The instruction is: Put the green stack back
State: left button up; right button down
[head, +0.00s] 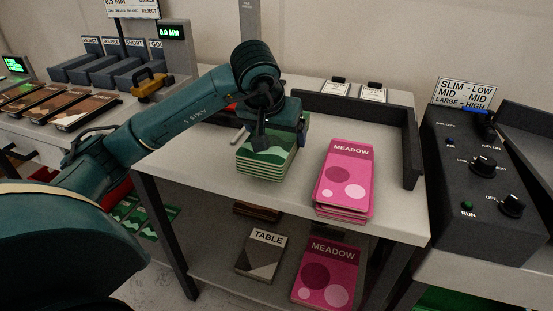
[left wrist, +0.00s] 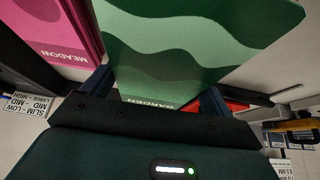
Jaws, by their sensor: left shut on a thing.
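The green stack (head: 264,163) is a pile of several green wave-patterned pieces near the left side of the white table (head: 213,169). My left gripper (head: 268,136) comes down over its far edge and is shut on it. In the left wrist view the top green piece (left wrist: 190,42), lettered GARDEN, fills the space beyond the jaws, with a finger at each side. I cannot tell whether the stack touches the table. My right gripper is in neither view.
A pink MEADOW stack (head: 344,180) stands right of the green one. A dark rail (head: 410,150) borders the table's back and right. The lower shelf holds TABLE (head: 261,252) and MEADOW (head: 326,275) pieces. A dark control box (head: 470,185) stands at the right.

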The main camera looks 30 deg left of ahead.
pick_arm(q)
notch_tip(320, 180, down, 4)
jog(key=shift+b, duration=0.35)
jog(key=shift+f, duration=0.35)
jog(key=shift+f, duration=0.1)
jog(key=shift+f, duration=0.15)
jog(key=o, duration=1.3)
